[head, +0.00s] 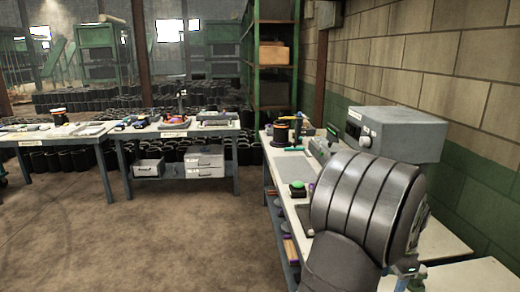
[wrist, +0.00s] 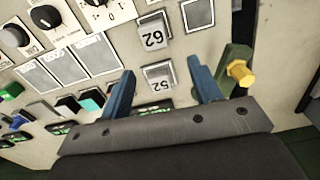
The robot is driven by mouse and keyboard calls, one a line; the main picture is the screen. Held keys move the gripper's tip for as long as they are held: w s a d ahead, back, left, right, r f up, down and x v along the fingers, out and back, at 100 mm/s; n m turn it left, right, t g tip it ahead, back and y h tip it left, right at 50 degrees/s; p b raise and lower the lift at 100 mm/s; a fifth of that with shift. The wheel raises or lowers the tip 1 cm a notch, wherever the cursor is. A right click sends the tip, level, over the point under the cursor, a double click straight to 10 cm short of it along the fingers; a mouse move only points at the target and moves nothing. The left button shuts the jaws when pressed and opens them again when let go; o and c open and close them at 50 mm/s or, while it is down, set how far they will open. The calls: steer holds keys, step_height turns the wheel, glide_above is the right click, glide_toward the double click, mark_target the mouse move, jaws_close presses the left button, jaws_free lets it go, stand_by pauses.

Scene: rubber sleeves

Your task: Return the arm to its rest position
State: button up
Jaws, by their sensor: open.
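My gripper (wrist: 162,66) shows in the wrist view with its two blue fingers spread apart. Nothing is between them except the view of a pale control panel (wrist: 150,22) beyond. The fingertips appear in front of tags or displays marked with numbers; I cannot tell the exact gap. In the head view my large grey ribbed arm fills the right foreground, over the near workbench (head: 283,172). My gripper cannot be made out there.
The panel bears black knobs (wrist: 46,17) and coloured buttons (wrist: 11,91). A yellow hex-headed part (wrist: 240,73) is right of the fingers. A grey box machine (head: 398,132) stands beside my arm, near the brick wall (head: 430,60). Open floor (head: 170,240) lies left.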

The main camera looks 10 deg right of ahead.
steer(key=w+f, duration=0.1)
steer(key=w, duration=0.1)
steer(key=w+a+f, duration=0.1)
steer(key=w+f, duration=0.1)
steer(key=w+a+f, duration=0.1)
steer(key=w, duration=0.1)
steer(key=shift+w+a+f, duration=0.15)
steer(key=shift+w+f, duration=0.15)
steer(key=shift+w, duration=0.1)
steer(key=shift+w+a+f, duration=0.1)
steer(key=shift+w+f, duration=0.1)
steer(key=shift+f, duration=0.35)
steer(key=shift+w+f, duration=0.15)
steer(key=shift+f, duration=1.1)
